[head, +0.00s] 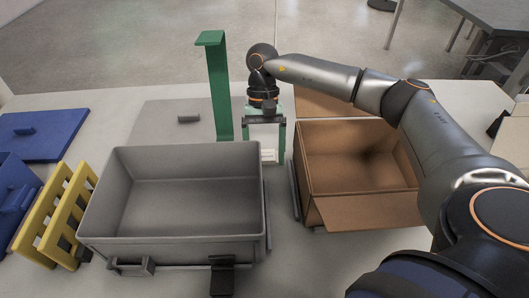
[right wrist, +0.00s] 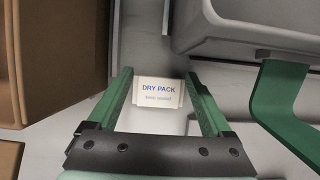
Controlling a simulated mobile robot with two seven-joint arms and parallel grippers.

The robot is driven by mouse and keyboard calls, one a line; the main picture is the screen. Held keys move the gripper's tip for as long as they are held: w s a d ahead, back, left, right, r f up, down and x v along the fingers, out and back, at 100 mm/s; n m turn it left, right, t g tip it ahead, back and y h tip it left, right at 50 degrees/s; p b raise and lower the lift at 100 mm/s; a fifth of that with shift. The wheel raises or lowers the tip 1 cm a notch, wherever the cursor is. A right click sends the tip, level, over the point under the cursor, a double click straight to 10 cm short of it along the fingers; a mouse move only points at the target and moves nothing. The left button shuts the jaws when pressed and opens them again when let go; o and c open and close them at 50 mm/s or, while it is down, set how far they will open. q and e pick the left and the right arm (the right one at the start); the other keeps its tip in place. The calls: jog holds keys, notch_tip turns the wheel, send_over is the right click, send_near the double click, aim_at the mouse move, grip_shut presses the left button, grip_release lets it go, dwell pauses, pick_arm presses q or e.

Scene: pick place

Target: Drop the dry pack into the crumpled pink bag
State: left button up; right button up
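The dry pack (head: 268,156) is a small white packet in the gap between the grey bin and the cardboard box. In the right wrist view its label, "DRY PACK" (right wrist: 158,91), faces the camera. My right gripper (head: 266,145) points down over it with green fingers spread. In the right wrist view the pack shows between the two fingertips, with no clear grip on it. I see no pink bag in either view. My left gripper is not in view.
A grey bin (head: 180,241) stands left of the pack, an open cardboard box (head: 360,165) to the right. A green post (head: 217,90) rises behind the bin. A yellow rack (head: 45,218) and blue containers (head: 42,135) are at far left. Both walls are close to the gripper.

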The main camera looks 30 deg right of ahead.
jog(key=shift+o, duration=0.8)
